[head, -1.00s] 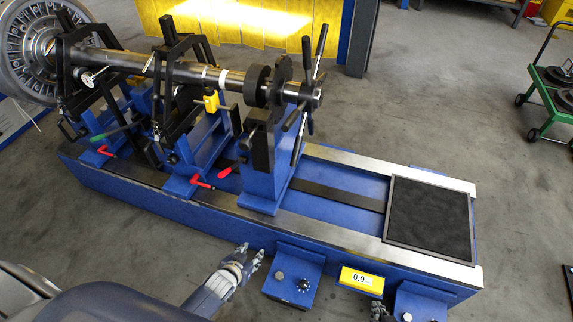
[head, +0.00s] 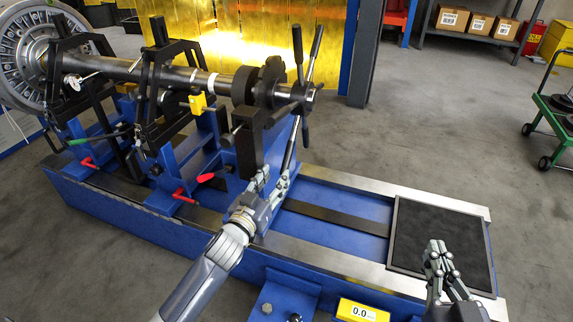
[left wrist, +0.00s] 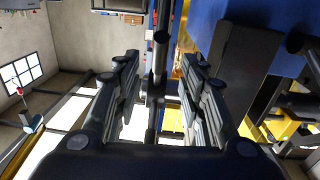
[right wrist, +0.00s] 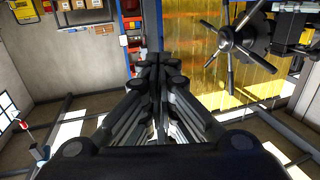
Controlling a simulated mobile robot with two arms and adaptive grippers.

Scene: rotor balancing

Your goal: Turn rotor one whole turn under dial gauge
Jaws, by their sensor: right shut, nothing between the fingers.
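The rotor's long grey shaft (head: 190,78) lies across the stand, with a large bladed disc (head: 22,62) at its left end. A small white dial gauge (head: 75,83) is by the shaft near the disc. A black spoked handwheel (head: 304,94) is at the right end. My left gripper (head: 272,180) is open at the lower end of one spoke. In the left wrist view that dark spoke (left wrist: 160,65) appears between the spread fingers, which look apart from it. My right gripper (head: 435,248) is shut and empty above the stand's right end; the handwheel shows in its wrist view (right wrist: 226,40).
The blue stand (head: 330,202) has a black mat (head: 440,235) at its right end. A readout (head: 362,311) showing 0.0 is on its front. Red clamp handles (head: 184,196) stick out at the front. A green cart (head: 552,118) stands at right, with free floor between.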

